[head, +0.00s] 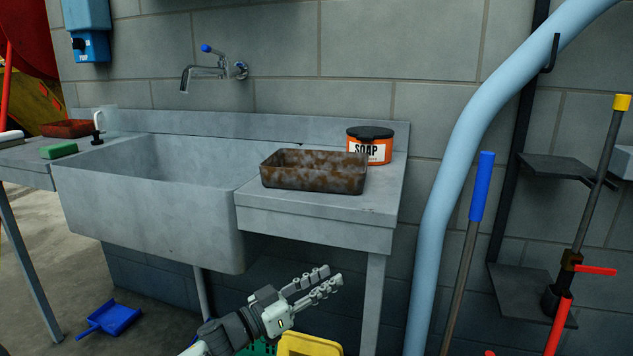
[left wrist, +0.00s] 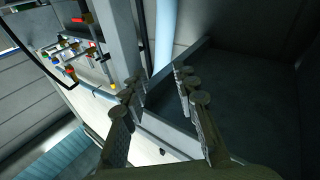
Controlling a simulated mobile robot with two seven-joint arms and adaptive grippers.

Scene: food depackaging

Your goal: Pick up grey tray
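A rectangular open tray (head: 315,178), rusty brown with grey patches, sits on the grey counter (head: 370,205) to the right of the sink. It is the nearest match to the grey tray. My left gripper (head: 331,277) is in front of and below the counter, apart from the tray. Its fingers are spread and empty, as the left wrist view (left wrist: 158,105) also shows. I cannot make out the tray in the left wrist view. My right gripper is not in view.
An orange soap tub (head: 378,146) with a dark lid stands right behind the tray. The deep sink (head: 150,215) lies left of it. A reddish tray (head: 67,128) and a green sponge (head: 59,150) are at the far left. A pale blue pipe (head: 448,170) rises at the right.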

